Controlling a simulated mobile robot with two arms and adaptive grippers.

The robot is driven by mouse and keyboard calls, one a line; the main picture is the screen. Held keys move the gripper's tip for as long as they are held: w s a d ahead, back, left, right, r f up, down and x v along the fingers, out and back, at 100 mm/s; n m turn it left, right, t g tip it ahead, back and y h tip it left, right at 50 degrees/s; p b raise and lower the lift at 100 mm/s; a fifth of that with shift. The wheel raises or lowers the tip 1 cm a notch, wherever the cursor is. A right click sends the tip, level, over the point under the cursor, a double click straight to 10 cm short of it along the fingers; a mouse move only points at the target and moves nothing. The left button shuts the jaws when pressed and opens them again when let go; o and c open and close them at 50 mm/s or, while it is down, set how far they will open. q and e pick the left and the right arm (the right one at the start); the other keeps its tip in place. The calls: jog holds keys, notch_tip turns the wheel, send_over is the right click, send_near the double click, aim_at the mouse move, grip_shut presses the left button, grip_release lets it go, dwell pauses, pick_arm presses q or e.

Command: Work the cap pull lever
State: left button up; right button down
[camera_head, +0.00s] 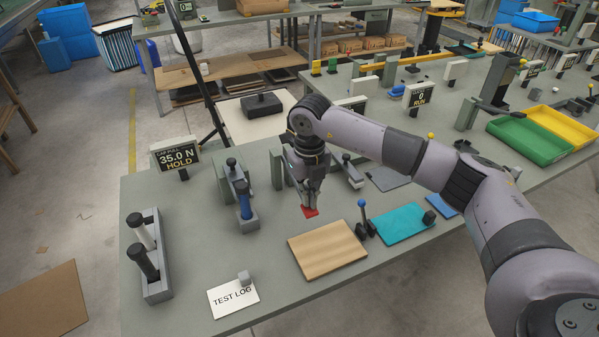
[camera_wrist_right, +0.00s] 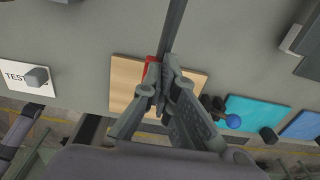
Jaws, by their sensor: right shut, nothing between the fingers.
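The cap pull display (camera_head: 178,157) reads 35.0 N HOLD at the left back of the bench. A small lever with a blue ball knob (camera_head: 362,204) stands upright right of the tan board; its knob also shows in the right wrist view (camera_wrist_right: 233,121). A fixture with a blue handle (camera_head: 244,207) stands further left. Which part is the cap pull lever, I cannot tell. My right gripper (camera_head: 311,201) points down, shut and empty, behind the tan board; its fingertips show in the wrist view (camera_wrist_right: 166,64). A red piece (camera_head: 310,212) shows at the tips, partly hidden. My left gripper is out of view.
The tan board (camera_head: 327,250), teal mat (camera_head: 400,224) and TEST LOG sheet (camera_head: 233,299) lie along the front. A holder with two black-topped cylinders (camera_head: 157,293) stands at left. A dark grey bar (camera_wrist_right: 176,20) runs up from my fingertips in the wrist view.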

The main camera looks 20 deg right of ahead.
jog(key=shift+r, duration=0.1)
notch_tip(320, 180, up, 9)
jog(key=p, duration=0.5)
jog(key=shift+r+p, duration=0.2)
jog(key=shift+p, duration=0.15)
jog(key=shift+w+r, duration=0.1)
dwell(0.5)
notch_tip(320, 180, up, 7)
jog(key=p, duration=0.4)
jog(key=shift+a, duration=0.1)
dwell(0.4)
